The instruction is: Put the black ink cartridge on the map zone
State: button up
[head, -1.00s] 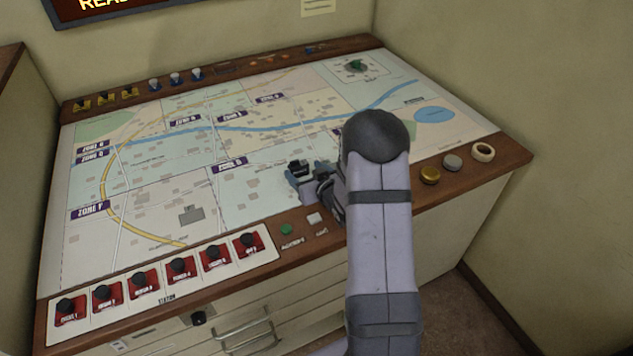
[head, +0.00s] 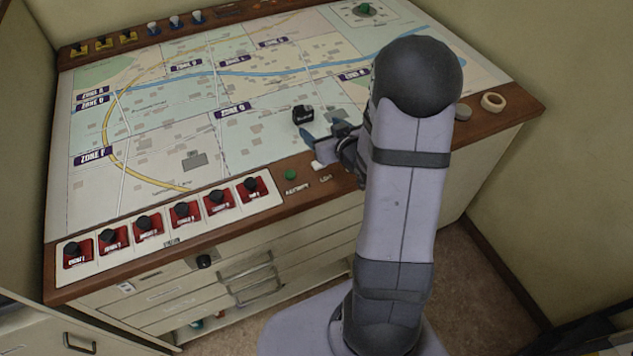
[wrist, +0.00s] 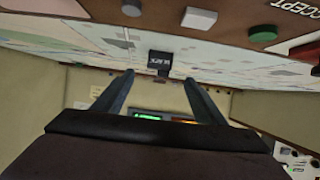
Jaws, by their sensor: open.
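The black ink cartridge (head: 303,113) rests on the map (head: 265,135), on a pale section to the right of a purple zone label (head: 246,108). It also shows in the wrist view (wrist: 159,62), with white lettering facing me. My gripper (head: 318,143) is low over the map's front edge, on the near side of the cartridge. In the wrist view the two fingers of my gripper (wrist: 158,78) are spread apart, with the cartridge beyond their tips and clear of them.
Red switch units (head: 148,226) line the console's front left. A green button (head: 290,174) and a white button (head: 319,165) are near my gripper. A tape roll (head: 493,102) and a grey disc (head: 462,112) sit on the right wooden edge. The map around the cartridge is mostly clear.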

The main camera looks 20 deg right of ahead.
jog(key=shift+s+a+f+g, duration=0.2)
jog(key=shift+s+a+g, duration=0.1)
jog(key=shift+g, duration=0.1)
jog(key=s+a+g, duration=0.2)
jog(key=s, duration=0.1)
jog(key=s+a+f+g, duration=0.1)
jog(key=s+g, duration=0.1)
jog(key=s, duration=0.1)
jog(key=s+a+f+g+h, duration=0.1)
jog(key=s+a+g, duration=0.1)
jog(key=s, duration=0.1)
jog(key=shift+s+a+f, duration=0.2)
jog(key=shift+s+a, duration=0.1)
jog(key=shift+s, duration=0.1)
jog(key=s+a+r+g+y, duration=0.1)
jog(key=s+a+g, duration=0.5)
jog(key=s, duration=0.9)
jog(key=shift+a+r, duration=0.2)
jog(key=shift+a, duration=0.85)
jog(key=shift+r, duration=0.1)
jog(key=shift+r, duration=0.1)
